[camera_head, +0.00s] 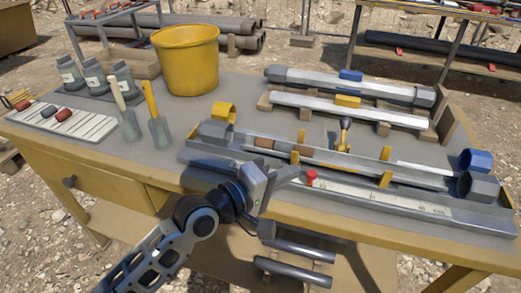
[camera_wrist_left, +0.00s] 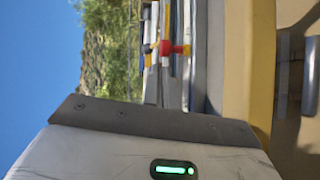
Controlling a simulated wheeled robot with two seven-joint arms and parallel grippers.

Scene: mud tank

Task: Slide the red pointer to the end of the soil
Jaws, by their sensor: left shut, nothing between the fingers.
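The red pointer (camera_head: 311,177) sits on the white scale strip (camera_head: 380,195) along the front of the long grey tray. Brown soil (camera_head: 270,143) lies in the trough behind it, and its right end appears slightly left of the pointer. My left gripper (camera_head: 294,173) is shut and empty, just left of the pointer; a small gap seems to show, but contact is hard to judge. In the left wrist view the red pointer (camera_wrist_left: 177,48) shows beyond the dark finger (camera_wrist_left: 150,118). My right gripper is out of view.
Capped tubes (camera_head: 350,85) lie at the back. A blue ring (camera_head: 476,160) and grey cap (camera_head: 478,186) sit at the tray's right end.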

